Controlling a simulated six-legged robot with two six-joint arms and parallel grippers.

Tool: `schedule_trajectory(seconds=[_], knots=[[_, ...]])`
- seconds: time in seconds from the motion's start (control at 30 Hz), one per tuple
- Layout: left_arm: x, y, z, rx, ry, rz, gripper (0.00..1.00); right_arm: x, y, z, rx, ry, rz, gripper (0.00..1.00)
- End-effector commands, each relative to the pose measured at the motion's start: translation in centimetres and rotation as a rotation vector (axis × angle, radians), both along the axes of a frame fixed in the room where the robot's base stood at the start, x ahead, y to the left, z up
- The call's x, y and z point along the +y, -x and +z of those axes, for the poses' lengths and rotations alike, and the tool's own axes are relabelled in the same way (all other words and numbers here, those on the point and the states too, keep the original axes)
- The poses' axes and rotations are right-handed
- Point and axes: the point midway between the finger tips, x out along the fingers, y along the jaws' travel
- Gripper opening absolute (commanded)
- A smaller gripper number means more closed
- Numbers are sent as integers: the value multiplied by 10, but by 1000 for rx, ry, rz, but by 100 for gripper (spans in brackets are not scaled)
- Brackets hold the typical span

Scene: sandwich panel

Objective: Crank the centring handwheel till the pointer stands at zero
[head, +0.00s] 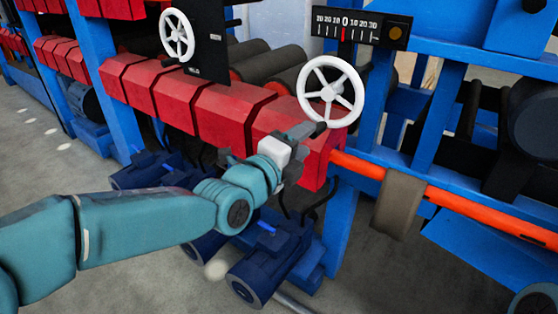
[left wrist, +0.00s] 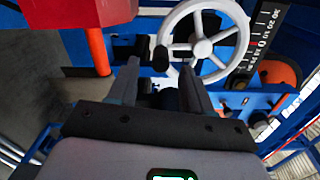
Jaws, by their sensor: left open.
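The white spoked handwheel (head: 330,92) stands upright on the machine, right of centre in the head view. In the left wrist view the handwheel (left wrist: 203,43) fills the upper middle. Its dark crank knob (left wrist: 160,58) sticks out toward me at the rim's lower left. The black scale (head: 345,22) above the wheel reads 30 to 0 to 30. A red line (head: 344,33) shows below the 0; I cannot tell if it is the pointer or a fixed mark. My left gripper (left wrist: 160,82) is open, its fingers on either side of the knob's line; contact is not visible.
Red blocks (head: 225,115) line the machine left of the wheel. A second white handwheel (head: 177,35) sits on a black plate further left. An orange bar (head: 480,208) runs to the lower right. Blue motors (head: 268,258) stand below my left arm.

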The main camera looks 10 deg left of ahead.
Motion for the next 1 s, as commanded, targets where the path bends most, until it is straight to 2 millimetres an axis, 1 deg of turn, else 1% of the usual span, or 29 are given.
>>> schedule_trajectory(seconds=[0.03,0.1,0.2,0.33,0.5,0.77,0.83,0.87,0.93,0.97,1.0], knots=[[6,13,0,-1,0,1,50,0,0,-1,0,0,0,43],[12,30,1,-1,-1,1,50,0,0,-1,0,0,0,43],[20,50,0,0,-1,0,50,0,0,-1,0,0,0,43],[27,68,0,1,-1,-1,50,0,0,-1,0,0,0,43],[31,78,0,1,-3,-2,50,0,0,-1,0,0,0,43],[31,79,-1,2,-3,-2,50,0,0,-1,0,0,0,43],[34,78,-2,5,-2,6,50,0,0,-1,0,0,0,43],[37,76,-6,14,-4,11,50,0,0,-1,0,0,0,43],[40,66,-29,63,-14,22,50,0,0,-2,0,0,0,43],[41,61,-44,96,-19,27,50,0,0,-2,0,0,0,43],[43,55,-69,148,-28,32,50,0,0,-2,0,0,0,43]])
